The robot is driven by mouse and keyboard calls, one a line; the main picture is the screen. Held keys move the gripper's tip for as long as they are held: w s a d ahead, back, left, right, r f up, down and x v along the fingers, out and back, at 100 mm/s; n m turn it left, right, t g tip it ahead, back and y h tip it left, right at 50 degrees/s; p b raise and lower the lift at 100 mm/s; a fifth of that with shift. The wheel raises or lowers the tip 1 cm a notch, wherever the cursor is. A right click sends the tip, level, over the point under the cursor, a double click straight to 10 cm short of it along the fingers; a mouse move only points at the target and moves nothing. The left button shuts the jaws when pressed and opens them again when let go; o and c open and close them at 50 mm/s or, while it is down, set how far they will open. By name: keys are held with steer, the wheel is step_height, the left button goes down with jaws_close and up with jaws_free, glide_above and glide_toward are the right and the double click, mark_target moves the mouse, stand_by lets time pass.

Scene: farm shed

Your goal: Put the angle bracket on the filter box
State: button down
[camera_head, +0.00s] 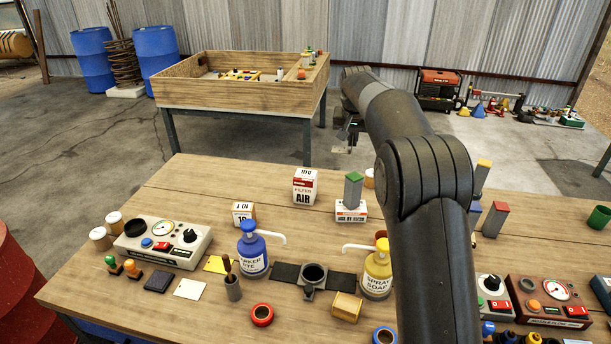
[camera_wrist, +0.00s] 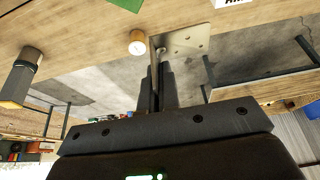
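The filter box (camera_head: 305,188), white and red with "FILTER AIR" on it, stands upright near the back edge of the workbench. A white corner with dark lettering at the top edge of the wrist view (camera_wrist: 234,2) looks like part of it. My gripper (camera_head: 348,132) is past the bench's back edge, to the right of and beyond the box. In the wrist view its fingers (camera_wrist: 157,85) are closed on one leg of the angle bracket (camera_wrist: 188,42), a pale metal piece whose other leg is a flat plate with holes. The bracket is apart from the box.
A small carton with a green-topped block (camera_head: 353,188) stands right of the filter box, beside a round wooden-topped piece (camera_wrist: 137,42). Another carton (camera_head: 243,213) stands left. Pump bottles (camera_head: 253,252) and control boxes crowd the front. A wooden-walled table (camera_head: 235,95) stands behind.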

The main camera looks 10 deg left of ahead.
steer(key=shift+a+f, duration=0.2)
steer(key=shift+f, duration=0.2)
steer(key=a+f, duration=0.2)
steer(key=a, duration=0.1)
steer(key=w+a+f, duration=0.1)
steer(key=a+f, duration=0.1)
steer(key=a, duration=0.2)
steer(key=w+a+f, duration=0.1)
steer(key=a+f, duration=0.1)
steer(key=a, duration=0.2)
steer(key=shift+f, duration=2.4)
steer(key=c, duration=1.7)
jaws_free()
steer(key=shift+f, duration=0.15)
steer(key=v, duration=1.2)
